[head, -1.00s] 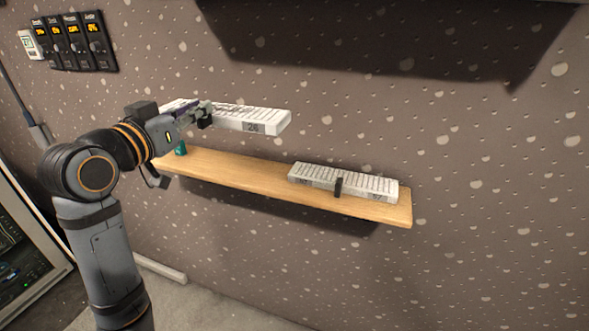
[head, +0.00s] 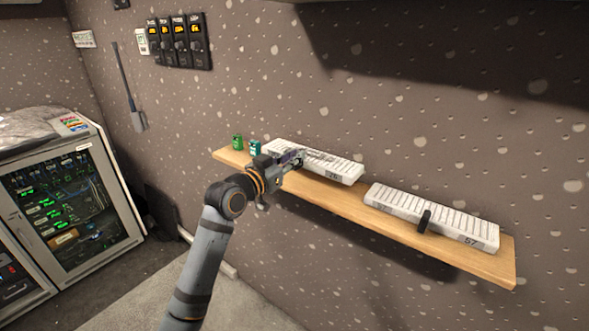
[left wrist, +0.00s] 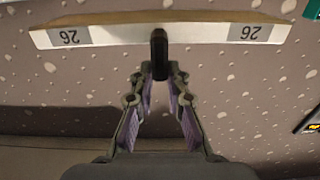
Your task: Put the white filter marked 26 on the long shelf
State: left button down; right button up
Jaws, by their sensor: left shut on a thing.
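The white filter marked 26 (head: 335,168) is a long flat ribbed block at the left half of the long wooden shelf (head: 505,262). My left gripper (head: 297,160) is shut on its black front handle. In the left wrist view the filter (left wrist: 110,36) spans the top, its 26 labels upside down, with the handle (left wrist: 159,45) between my fingertips (left wrist: 159,78). The filter is level and at the shelf's height; I cannot tell whether it rests on the board or hangs just above it. My right gripper is not in view.
A white filter marked 57 (head: 435,210) lies on the shelf's right half, a narrow gap from filter 26. A green can (head: 237,142) and a teal can (head: 254,147) stand at the left end. A fader panel (head: 180,42) is on the wall; a cabinet (head: 125,205) stands left.

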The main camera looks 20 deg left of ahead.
pick_arm(q)
jog(key=shift+w+a+f, duration=0.15)
jog(key=shift+w+f, duration=0.35)
jog(key=shift+f, duration=0.15)
jog(key=shift+w+a+f, duration=0.15)
jog(key=shift+w+f, duration=0.15)
jog(key=shift+f, duration=0.1)
notch_tip(320, 180, down, 3)
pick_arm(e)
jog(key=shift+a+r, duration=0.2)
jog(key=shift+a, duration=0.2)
pick_arm(q)
jog(key=shift+f, duration=0.25)
jog(key=c, duration=1.3)
grip_release()
jog(key=shift+r, duration=0.1)
jog(key=shift+c, duration=0.2)
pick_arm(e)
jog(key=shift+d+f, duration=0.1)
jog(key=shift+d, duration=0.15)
